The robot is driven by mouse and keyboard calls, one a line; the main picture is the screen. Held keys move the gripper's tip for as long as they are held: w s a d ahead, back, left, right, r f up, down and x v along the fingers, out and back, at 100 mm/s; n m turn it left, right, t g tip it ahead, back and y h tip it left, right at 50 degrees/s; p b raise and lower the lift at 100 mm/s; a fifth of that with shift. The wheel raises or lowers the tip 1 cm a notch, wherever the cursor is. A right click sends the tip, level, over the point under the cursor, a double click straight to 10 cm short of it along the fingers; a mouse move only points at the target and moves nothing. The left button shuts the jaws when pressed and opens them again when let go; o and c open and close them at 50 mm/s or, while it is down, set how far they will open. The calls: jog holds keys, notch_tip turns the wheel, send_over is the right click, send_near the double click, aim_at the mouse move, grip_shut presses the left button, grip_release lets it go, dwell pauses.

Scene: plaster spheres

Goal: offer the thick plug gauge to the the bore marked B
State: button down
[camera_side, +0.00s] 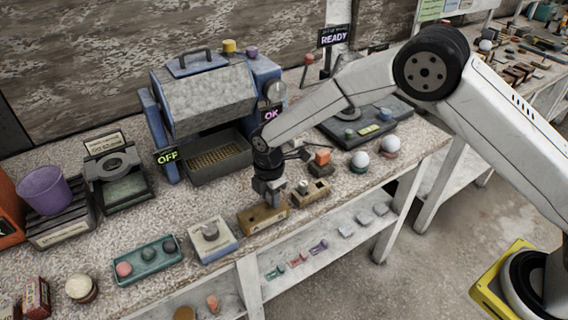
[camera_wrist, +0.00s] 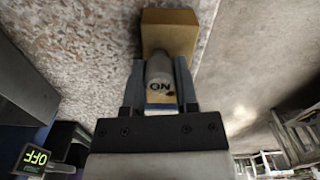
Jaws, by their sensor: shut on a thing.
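My gripper (camera_side: 270,190) points down over a tan wooden block (camera_side: 252,222) near the bench's front edge. It is shut on a grey cylindrical plug gauge (camera_wrist: 159,72), which sits between the two fingers in the wrist view. The gauge carries dark lettering that looks like "NO", and a blue band shows nearer the palm. The wooden block also shows in the wrist view (camera_wrist: 170,20), just beyond the gauge's far end. I cannot tell whether the gauge touches the block or enters it. No bore and no B marking can be read.
A second tan block (camera_side: 320,197) stands close on the right. A grey machine (camera_side: 208,95) with a metal bin (camera_side: 218,160) stands behind.

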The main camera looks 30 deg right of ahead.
jog(key=shift+r, duration=0.4)
jog(key=shift+r, duration=0.35)
jog(key=shift+r, duration=0.35)
jog(key=shift+r, duration=0.4)
jog(key=shift+r, duration=0.3)
jog(key=shift+r, duration=0.35)
